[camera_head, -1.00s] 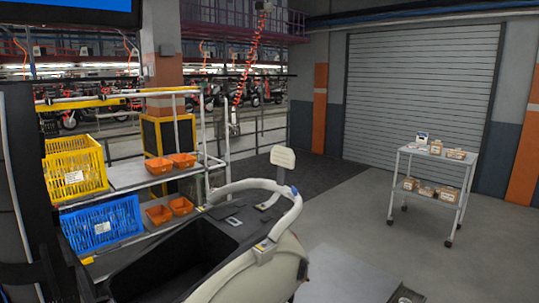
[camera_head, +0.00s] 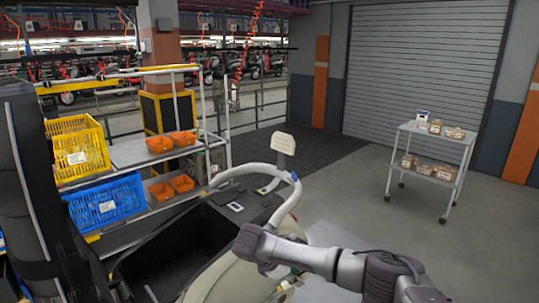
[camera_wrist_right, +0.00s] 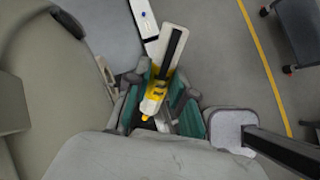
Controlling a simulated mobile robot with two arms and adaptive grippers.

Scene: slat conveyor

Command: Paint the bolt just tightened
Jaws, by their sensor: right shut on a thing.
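A pale scooter body (camera_head: 215,268) with an open dark under-seat bin stands at the lower middle of the head view, with a pale grab rail (camera_head: 238,169) over it. My right arm reaches in from the lower right, beside the body. Its gripper shows in the right wrist view (camera_wrist_right: 160,88), with teal-lined fingers shut around a white and yellow pen-like tool (camera_wrist_right: 172,48) with a black stripe. The tool's yellow tip (camera_wrist_right: 145,117) points toward the lower left. I cannot make out a bolt in either view. My left gripper is not in view.
A shelf rack with a yellow crate (camera_head: 77,150), a blue crate (camera_head: 104,201) and several orange bins (camera_head: 182,138) stands left, close to the scooter. A grey trolley (camera_head: 440,150) with small boxes stands at right. The floor between scooter and trolley is open.

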